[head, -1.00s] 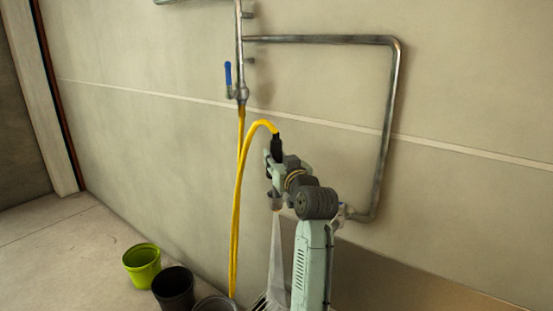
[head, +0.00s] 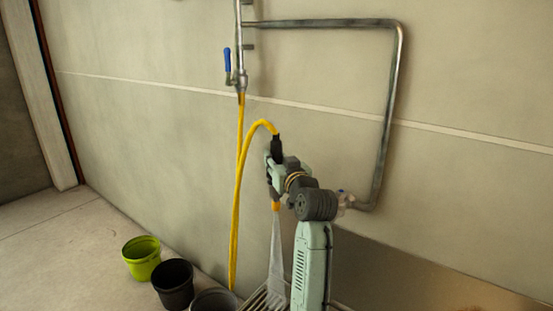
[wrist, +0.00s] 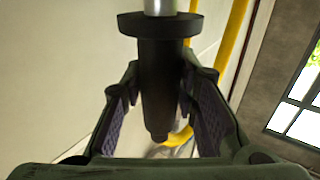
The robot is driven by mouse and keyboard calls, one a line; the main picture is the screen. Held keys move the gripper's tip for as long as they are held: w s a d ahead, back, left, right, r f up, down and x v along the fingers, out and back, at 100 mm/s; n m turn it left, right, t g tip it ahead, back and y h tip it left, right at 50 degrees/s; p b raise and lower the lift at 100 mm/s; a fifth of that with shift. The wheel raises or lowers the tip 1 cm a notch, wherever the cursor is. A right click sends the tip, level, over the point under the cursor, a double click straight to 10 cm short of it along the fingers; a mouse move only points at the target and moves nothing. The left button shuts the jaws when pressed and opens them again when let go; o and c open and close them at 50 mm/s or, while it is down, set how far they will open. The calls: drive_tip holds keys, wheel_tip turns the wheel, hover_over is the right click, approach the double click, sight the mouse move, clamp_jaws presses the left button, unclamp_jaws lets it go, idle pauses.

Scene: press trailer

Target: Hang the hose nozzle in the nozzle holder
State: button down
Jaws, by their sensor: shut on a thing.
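The hose nozzle shows in the head view as a black upper part (head: 277,148) and an orange tip (head: 276,206). A pale cone like water spray spreads below the tip. My gripper (head: 273,175) is shut around the nozzle's middle, and the nozzle hangs roughly upright. In the wrist view the dark nozzle body (wrist: 160,85) with its wide black collar sits between my two fingers (wrist: 166,75). The yellow hose (head: 237,200) arches from the nozzle's top over to the left. I cannot make out the nozzle holder in either view.
A metal pipe (head: 395,100) runs along the wall, with a blue-handled valve (head: 228,60). A slatted grate (head: 265,298) lies below the spray. A green pot (head: 141,258), a black pot (head: 174,284) and a grey pot (head: 214,301) stand at lower left. The wall at left is bare.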

drive_tip(key=shift+f+b, duration=0.4)
drive_tip(key=shift+f, duration=0.25)
drive_tip(key=c, duration=1.5)
unclamp_jaws()
drive_tip(key=o, duration=0.3)
drive_tip(key=shift+f, duration=0.1)
